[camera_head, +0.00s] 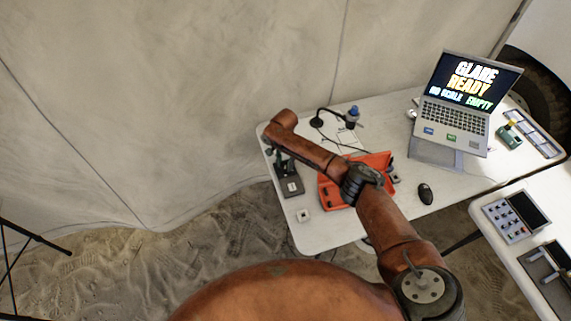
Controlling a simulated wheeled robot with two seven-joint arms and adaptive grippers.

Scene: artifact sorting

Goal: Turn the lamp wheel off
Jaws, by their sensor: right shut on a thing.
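My right arm reaches from the lower right across the white table to its far left corner. My right gripper (279,160) points down there, small and dark, over a black device (291,187) with a pale label. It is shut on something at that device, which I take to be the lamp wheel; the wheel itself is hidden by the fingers. A black gooseneck lamp (317,122) stands just to the right, behind my forearm. Whether it is lit I cannot tell. My left gripper is not in view.
A red tray (330,193) lies partly under my forearm. A laptop (457,110) on a stand reads "GLARE READY / NO SCALE EMPTY". A black mouse (425,193), a small white square item (303,215) and a blue item (354,112) are on the table. A second table (530,268) with panels stands right.

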